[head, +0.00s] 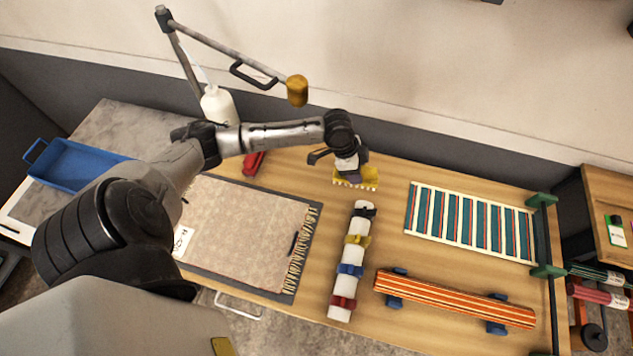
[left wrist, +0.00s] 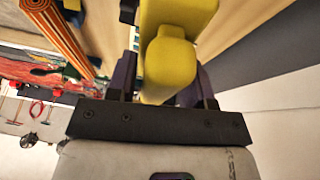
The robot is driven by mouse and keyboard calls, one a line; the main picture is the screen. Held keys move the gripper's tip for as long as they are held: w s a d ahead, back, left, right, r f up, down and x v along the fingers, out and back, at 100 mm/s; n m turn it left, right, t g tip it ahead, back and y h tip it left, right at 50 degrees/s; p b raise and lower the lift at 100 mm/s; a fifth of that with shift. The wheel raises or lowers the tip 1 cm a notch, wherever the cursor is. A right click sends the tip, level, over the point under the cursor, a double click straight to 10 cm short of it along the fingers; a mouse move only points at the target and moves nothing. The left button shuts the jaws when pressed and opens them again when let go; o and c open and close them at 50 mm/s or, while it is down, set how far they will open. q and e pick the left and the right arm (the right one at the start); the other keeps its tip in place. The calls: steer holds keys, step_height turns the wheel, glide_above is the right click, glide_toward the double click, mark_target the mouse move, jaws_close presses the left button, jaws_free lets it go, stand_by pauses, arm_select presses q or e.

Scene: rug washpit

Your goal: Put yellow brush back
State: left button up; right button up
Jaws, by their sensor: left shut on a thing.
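The yellow brush (head: 354,181) shows in the head view under my left gripper (head: 350,168), near the back edge of the wooden table. My left gripper is shut on it, with the pale bristles pointing down. I cannot tell whether the bristles touch the table. In the left wrist view, the brush's yellow handle (left wrist: 170,62) sits between the fingers of the gripper (left wrist: 165,85). My right gripper is not in view.
A red object (head: 253,163) lies behind the fringed rug (head: 240,232). A white roll with coloured straps (head: 343,288), a striped roll (head: 450,297) and a striped rug (head: 468,217) lie on the table (head: 390,255). A lamp-like arm (head: 297,90) overhangs the back.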

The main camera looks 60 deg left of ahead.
arm_select(q)
steer(key=shift+m, duration=0.5)
steer(key=a+f, duration=0.1)
steer(key=s+a+f, duration=0.1)
steer(key=a+f, duration=0.1)
steer(key=shift+a+f, duration=0.15)
steer(key=shift+f, duration=0.1)
steer(key=shift+s+a+f+p, duration=0.1)
steer(key=shift+s+a+f, duration=0.65)
steer(key=shift+a+f, duration=1)
steer(key=shift+s+a+f+p, duration=0.15)
steer(key=shift+s+a+f, duration=0.55)
steer(key=shift+a+f, duration=1)
steer(key=shift+s+a+f+p, duration=0.1)
steer(key=shift+s+a+f, duration=0.65)
steer(key=shift+a+f, duration=1)
steer(key=shift+d+f, duration=0.1)
steer(key=shift+d, duration=0.05)
steer(key=shift+f, duration=0.2)
steer(key=o, duration=0.9)
steer(key=shift+r, duration=0.15)
